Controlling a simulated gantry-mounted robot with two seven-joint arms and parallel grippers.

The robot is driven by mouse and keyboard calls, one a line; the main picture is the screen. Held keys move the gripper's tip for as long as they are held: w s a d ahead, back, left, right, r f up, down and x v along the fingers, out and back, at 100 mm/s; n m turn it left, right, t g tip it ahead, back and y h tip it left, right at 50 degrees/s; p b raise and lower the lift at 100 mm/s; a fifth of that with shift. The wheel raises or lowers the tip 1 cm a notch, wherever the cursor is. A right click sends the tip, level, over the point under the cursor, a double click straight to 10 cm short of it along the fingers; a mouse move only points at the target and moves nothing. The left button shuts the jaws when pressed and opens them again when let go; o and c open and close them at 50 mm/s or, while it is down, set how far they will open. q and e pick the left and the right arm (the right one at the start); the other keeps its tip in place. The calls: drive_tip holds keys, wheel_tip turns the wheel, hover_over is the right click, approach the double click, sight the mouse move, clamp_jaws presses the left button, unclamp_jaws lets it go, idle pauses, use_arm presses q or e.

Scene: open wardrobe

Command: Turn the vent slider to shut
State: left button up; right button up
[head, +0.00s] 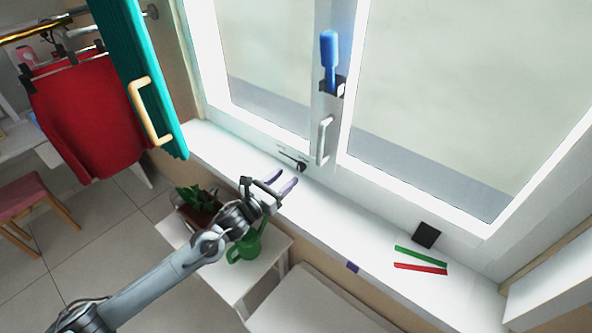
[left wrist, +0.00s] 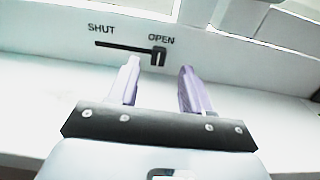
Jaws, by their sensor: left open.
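The vent slider (left wrist: 159,57) is a small dark knob at the right end of a black slot (left wrist: 122,46) on the white window frame. In the left wrist view it stands under the word OPEN, and SHUT is printed at the slot's left end. In the head view the slider (head: 301,166) shows just beyond my left gripper. My left gripper (head: 287,184) is open and empty, its two purple fingers pointing at the slot. In the left wrist view the knob lies ahead, between the lines of the fingertips (left wrist: 160,68); contact cannot be told. My right gripper is not in view.
A white window handle (head: 323,139) and a blue-handled tool (head: 330,62) are right of the slider. Green and red strips (head: 421,258) lie on the sill (head: 340,222). A teal door (head: 140,65) stands at left. A green watering can (head: 246,246) is below my arm.

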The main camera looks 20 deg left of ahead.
sight(299, 166)
use_arm(q)
drive_tip(key=shift+x, duration=3.05)
clamp_jaws()
drive_tip(key=shift+b, duration=0.3)
